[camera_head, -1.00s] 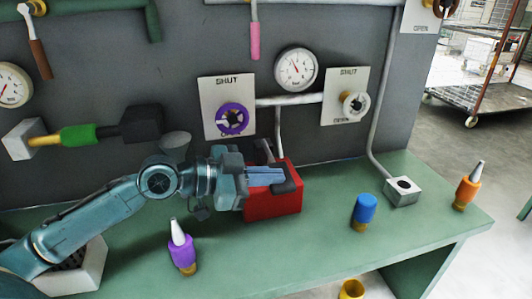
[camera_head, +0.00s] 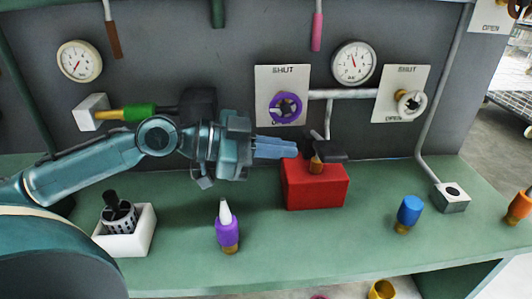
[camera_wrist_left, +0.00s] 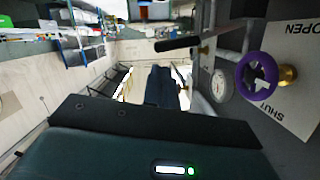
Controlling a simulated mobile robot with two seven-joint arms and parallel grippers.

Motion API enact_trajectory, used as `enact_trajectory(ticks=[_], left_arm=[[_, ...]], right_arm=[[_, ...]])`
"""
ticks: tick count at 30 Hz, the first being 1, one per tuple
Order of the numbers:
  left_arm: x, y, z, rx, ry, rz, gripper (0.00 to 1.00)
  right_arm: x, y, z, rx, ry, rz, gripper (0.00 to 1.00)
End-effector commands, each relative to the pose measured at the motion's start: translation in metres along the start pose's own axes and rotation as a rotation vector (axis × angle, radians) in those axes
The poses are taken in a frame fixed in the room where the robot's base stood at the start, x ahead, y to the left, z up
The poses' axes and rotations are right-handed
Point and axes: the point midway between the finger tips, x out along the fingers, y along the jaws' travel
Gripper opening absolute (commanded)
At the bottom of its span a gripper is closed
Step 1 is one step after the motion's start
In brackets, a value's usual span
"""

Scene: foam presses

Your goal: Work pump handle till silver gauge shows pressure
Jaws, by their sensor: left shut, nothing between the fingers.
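The pump is a red box (camera_head: 316,187) on the green bench, with a black handle (camera_head: 328,157) across its top. The silver gauge (camera_head: 354,63) is on the grey wall above it; its needle points upward, but the reading is too small to make out. My left gripper (camera_head: 292,149) is shut and empty, its blue fingers pointing right, at the upper left of the red box. The fingertips end close to the handle; I cannot tell whether they touch. The left wrist view shows the dark shut fingers (camera_wrist_left: 162,88). My right gripper is not in view.
A purple valve wheel (camera_head: 286,108) and a white one (camera_head: 411,103) are on wall plates. A cream gauge (camera_head: 80,61) is at left. Purple (camera_head: 227,230) and blue (camera_head: 409,212) bottles and a white bin (camera_head: 140,232) stand on the bench, which is clear in front of the pump.

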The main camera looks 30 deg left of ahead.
Motion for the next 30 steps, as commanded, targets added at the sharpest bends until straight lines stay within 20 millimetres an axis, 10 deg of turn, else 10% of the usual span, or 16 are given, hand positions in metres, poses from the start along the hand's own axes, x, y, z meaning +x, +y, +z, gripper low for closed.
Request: enact_trajectory(ticks=[30], left_arm=[[-0.024, -0.001, -0.001, 0.0, 0.002, -0.001, 0.0]], right_arm=[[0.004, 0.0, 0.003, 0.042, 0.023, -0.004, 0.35]])
